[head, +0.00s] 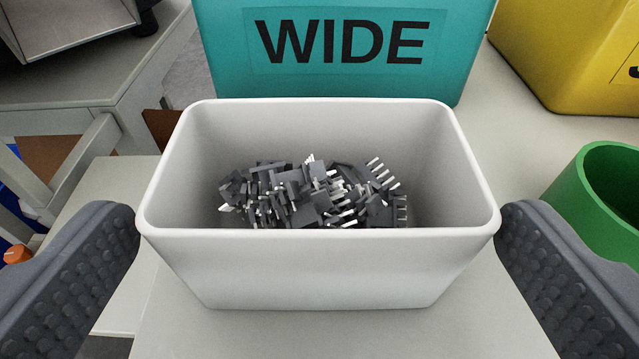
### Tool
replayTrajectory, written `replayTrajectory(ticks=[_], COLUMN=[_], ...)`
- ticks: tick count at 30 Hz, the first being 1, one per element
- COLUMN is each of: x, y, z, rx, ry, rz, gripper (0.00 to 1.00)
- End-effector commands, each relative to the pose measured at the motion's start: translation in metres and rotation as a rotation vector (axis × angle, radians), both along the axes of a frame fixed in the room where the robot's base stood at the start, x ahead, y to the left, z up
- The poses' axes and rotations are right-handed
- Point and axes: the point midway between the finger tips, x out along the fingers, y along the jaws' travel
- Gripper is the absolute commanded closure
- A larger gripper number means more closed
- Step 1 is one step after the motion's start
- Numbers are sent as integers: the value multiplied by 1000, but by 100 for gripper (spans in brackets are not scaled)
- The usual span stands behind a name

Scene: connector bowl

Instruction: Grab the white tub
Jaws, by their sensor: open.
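The white tub (318,268) stands upright on a pale table in the middle of the head view. It is rectangular with a rounded rim and holds a heap of dark grey connectors (290,195) with metal pins. My gripper (318,225) is open, with one dark, studded finger at the left side of the tub and one at the right. Both fingertips are close to the tub's side walls near the front rim corners. I cannot tell whether they touch it.
A teal bin (340,50) marked "WIDE" stands right behind the tub. A yellow bin (570,50) is at the back right, and a green round container (600,195) is close to the right finger. The table (250,335) is bare in front of the tub.

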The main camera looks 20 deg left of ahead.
Motion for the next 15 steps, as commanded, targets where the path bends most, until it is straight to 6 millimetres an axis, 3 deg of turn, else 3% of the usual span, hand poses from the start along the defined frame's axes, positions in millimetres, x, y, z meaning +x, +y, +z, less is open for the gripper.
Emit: replayTrajectory(ticks=[9, 15], x=[33, 43], y=[12, 15], z=[-13, -15], rx=[-1, 1], ry=[2, 1], rz=[3, 3], gripper=[0, 0])
